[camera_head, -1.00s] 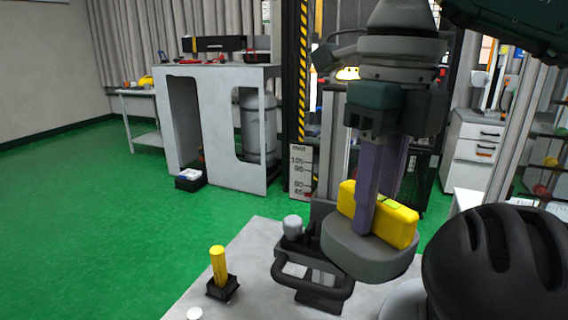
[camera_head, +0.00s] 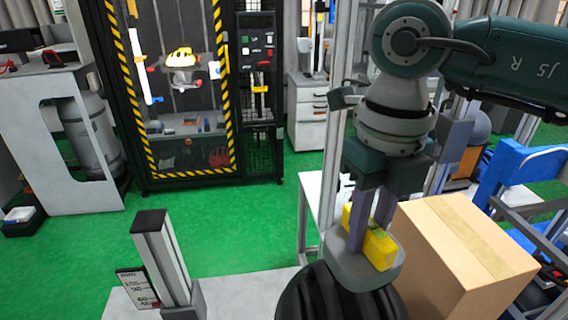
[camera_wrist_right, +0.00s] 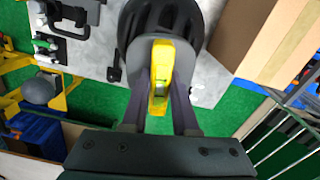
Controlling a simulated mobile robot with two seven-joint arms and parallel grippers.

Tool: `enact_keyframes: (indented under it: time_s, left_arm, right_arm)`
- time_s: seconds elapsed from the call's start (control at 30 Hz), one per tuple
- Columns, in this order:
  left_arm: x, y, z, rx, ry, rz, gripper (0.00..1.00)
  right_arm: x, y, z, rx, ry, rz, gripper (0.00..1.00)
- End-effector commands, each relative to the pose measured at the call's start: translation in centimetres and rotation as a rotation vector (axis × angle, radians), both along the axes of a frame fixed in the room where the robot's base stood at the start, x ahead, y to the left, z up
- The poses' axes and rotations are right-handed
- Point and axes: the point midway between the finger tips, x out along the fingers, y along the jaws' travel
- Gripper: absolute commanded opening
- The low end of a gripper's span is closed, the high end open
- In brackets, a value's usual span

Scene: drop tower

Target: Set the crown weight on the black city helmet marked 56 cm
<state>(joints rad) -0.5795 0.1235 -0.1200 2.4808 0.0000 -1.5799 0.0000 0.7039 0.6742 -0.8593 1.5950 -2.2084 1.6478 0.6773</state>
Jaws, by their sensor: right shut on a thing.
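The crown weight is a grey rounded block (camera_head: 350,266) with a yellow grip (camera_head: 379,249) on top. My right gripper (camera_head: 370,232) is shut on the yellow grip, one finger on each side. The black helmet (camera_head: 318,297) is at the bottom of the head view, directly below the weight, which covers part of it. In the right wrist view the helmet (camera_wrist_right: 165,14) lies behind the yellow grip (camera_wrist_right: 160,72). I cannot tell whether the weight touches the helmet. No size mark can be read. My left gripper is not in view.
A cardboard box (camera_head: 450,262) stands close to the right of the weight. An upright post (camera_head: 163,258) with a scale plate (camera_head: 136,288) stands on the table at the left. The drop tower cage (camera_head: 190,110) is behind, across green floor.

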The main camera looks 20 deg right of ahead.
Motion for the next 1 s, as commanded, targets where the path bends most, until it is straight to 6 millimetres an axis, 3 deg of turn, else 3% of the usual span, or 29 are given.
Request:
enact_keyframes:
  time_s: [0.27, 0.7, 1.0]
  left_arm:
    - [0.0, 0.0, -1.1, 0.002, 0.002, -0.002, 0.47]
    - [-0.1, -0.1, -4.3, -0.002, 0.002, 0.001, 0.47]
    - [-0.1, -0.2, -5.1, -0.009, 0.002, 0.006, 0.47]
  right_arm:
    - [0.1, 0.0, -1.2, 0.002, -0.004, -0.001, 0.00]
    - [0.1, 0.0, -5.1, 0.001, -0.003, -0.001, 0.00]
    - [0.1, 0.0, -6.1, 0.002, -0.005, 0.000, 0.00]
